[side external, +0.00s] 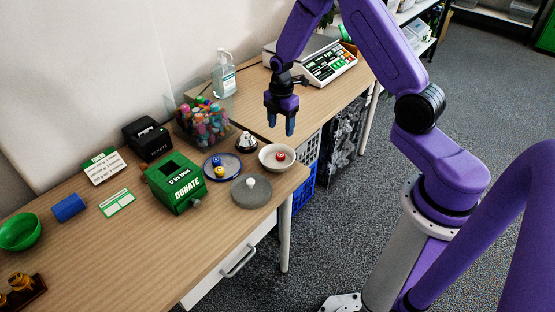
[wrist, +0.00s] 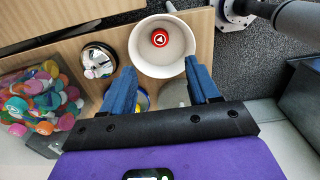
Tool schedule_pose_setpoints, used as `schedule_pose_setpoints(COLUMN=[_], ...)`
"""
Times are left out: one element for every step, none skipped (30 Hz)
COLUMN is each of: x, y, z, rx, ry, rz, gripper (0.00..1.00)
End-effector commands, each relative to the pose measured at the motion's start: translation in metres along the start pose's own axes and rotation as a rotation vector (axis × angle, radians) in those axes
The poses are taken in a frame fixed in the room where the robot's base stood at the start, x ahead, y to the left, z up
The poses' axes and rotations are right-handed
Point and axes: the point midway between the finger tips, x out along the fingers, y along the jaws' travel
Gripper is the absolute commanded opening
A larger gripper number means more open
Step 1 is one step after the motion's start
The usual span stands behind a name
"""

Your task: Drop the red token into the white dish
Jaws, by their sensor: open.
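The red token (side external: 280,156) lies inside the white dish (side external: 265,164) near the table's front right corner. In the wrist view the red token (wrist: 160,39) rests on the floor of the white dish (wrist: 184,68), with a white mark on its top. My gripper (side external: 281,128) is above the table, higher than the dish and apart from it. In the wrist view its two blue fingers stand wide apart with nothing between them, and my gripper (wrist: 160,88) is open and empty.
A silver bell (side external: 245,142) stands beside the dish. The green donation box (side external: 175,190), a clear bin (side external: 203,125) of colourful items and a scale (side external: 330,65) stand around.

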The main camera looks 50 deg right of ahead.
Motion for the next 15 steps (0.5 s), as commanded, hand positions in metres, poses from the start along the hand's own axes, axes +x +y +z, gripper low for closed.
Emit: schedule_pose_setpoints(x=[-0.012, -0.018, -0.026, -0.032, -0.038, -0.046, -0.053, -0.059, -0.067, -0.074, -0.08, -0.088, -0.094, -0.1, -0.106], y=[0.001, 0.001, 0.001, 0.001, 0.002, 0.001, 0.001, 0.001, 0.001, 0.002, 0.001, 0.001, 0.001, 0.001, 0.001], z=[0.0, 0.0, 0.0, 0.0, 0.0, 0.0, 0.0, 0.0, 0.0, 0.0, 0.0, 0.0, 0.0, 0.0, 0.0], rx=[0.0, 0.0, 0.0, 0.0, 0.0, 0.0, 0.0, 0.0, 0.0, 0.0, 0.0, -0.001, -0.001, -0.001, -0.001], ry=[0.0, 0.0, 0.0, 0.0, 0.0, 0.0, 0.0, 0.0, 0.0, 0.0, 0.0, 0.0, 0.0, 0.0, 0.0], rz=[0.005, 0.006, 0.006, 0.006, 0.007, 0.006, 0.007, 0.006, 0.006, 0.007, 0.006, 0.006, 0.006, 0.006, 0.006], gripper=[0.6, 0.6, 0.6, 0.6, 0.6, 0.6, 0.6, 0.6, 0.6, 0.6, 0.6, 0.6, 0.6, 0.6, 0.6])
